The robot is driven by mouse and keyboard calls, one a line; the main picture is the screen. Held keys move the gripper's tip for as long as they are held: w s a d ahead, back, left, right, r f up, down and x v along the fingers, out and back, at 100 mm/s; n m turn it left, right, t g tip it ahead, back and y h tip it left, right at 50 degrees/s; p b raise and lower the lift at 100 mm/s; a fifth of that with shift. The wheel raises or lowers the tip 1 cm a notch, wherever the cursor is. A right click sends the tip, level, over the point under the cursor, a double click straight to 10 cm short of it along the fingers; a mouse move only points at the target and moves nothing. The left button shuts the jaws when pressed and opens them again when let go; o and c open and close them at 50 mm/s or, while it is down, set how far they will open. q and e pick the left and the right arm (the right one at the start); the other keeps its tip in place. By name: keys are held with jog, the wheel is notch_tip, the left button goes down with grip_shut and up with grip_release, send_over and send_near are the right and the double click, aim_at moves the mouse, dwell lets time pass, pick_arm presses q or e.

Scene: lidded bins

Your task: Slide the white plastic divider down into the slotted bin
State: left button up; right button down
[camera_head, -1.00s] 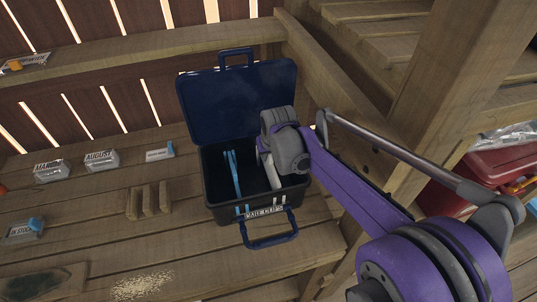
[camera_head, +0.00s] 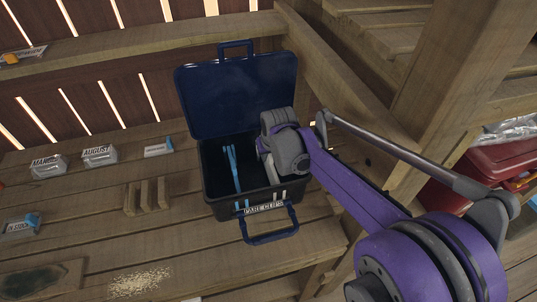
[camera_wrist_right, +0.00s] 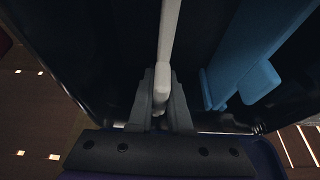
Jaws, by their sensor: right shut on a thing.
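The slotted bin (camera_head: 222,209) is a dark box with a blue lid (camera_head: 238,95) standing open behind it, on a wooden bench. A blue divider (camera_head: 233,168) stands upright inside its left part. My right gripper (camera_head: 268,162) reaches down into the right part of the bin. In the right wrist view the gripper (camera_wrist_right: 161,100) is shut on the white divider (camera_wrist_right: 168,38), which runs away between the dark walls. In the head view a pale strip of the white divider (camera_head: 272,174) shows below the gripper. The slots and the divider's lower edge are hidden. My left gripper is not in view.
A slotted wooden block (camera_head: 147,197) sits left of the bin. Several labelled clear packets (camera_head: 99,155) lie along the bench. A blue front handle (camera_head: 270,228) hangs at the bin's front. A wooden post (camera_head: 430,80) and red container (camera_head: 490,165) stand at right.

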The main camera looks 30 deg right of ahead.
jog(key=shift+f+b, duration=0.6)
jog(key=shift+f, duration=0.35)
jog(key=c, duration=0.8)
grip_release()
jog(key=shift+o, duration=0.2)
jog(key=shift+r, duration=0.1)
jog(key=p+v, duration=0.1)
jog(key=v, duration=0.9)
jog(key=shift+s+r, duration=0.25)
jog(key=shift+r, duration=0.05)
jog(key=shift+f, duration=0.1)
